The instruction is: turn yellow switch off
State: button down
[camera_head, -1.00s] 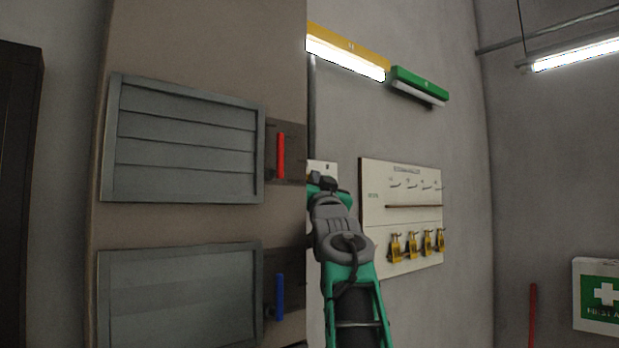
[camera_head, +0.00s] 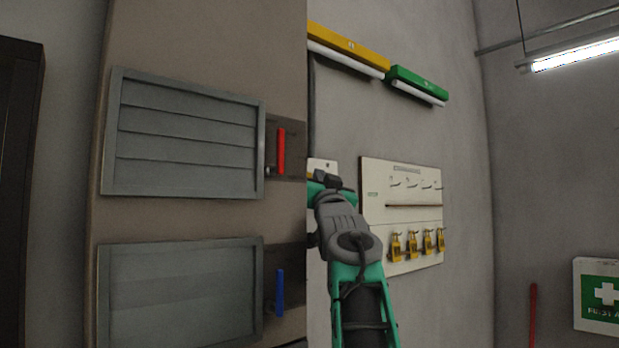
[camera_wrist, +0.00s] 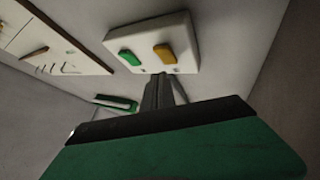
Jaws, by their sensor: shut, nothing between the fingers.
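A white switch plate (camera_wrist: 182,31) is on the wall in the wrist view, with a yellow switch (camera_wrist: 165,54) and a green switch (camera_wrist: 129,58) to its left. In the head view, only part of the plate (camera_head: 322,166) shows behind my arm. My gripper (camera_wrist: 160,80) is shut and empty, its tips just below the yellow switch; I cannot tell if they touch it. The yellow lamp (camera_head: 348,46) high on the wall is unlit. The green lamp (camera_head: 418,84) beside it is also unlit.
A white board (camera_head: 413,185) with several yellow padlocks hangs right of my arm. Grey louvred panels (camera_head: 183,135) are at left, with a red handle (camera_head: 281,151) and a blue handle (camera_head: 280,292) beside them. A first aid sign (camera_head: 600,293) is at right.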

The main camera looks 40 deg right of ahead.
jog(key=s+b, duration=0.2)
jog(key=s, duration=0.3)
jog(key=shift+d+f+b, duration=0.1)
jog(key=shift+f+b, duration=0.2)
jog(key=shift+b, duration=0.1)
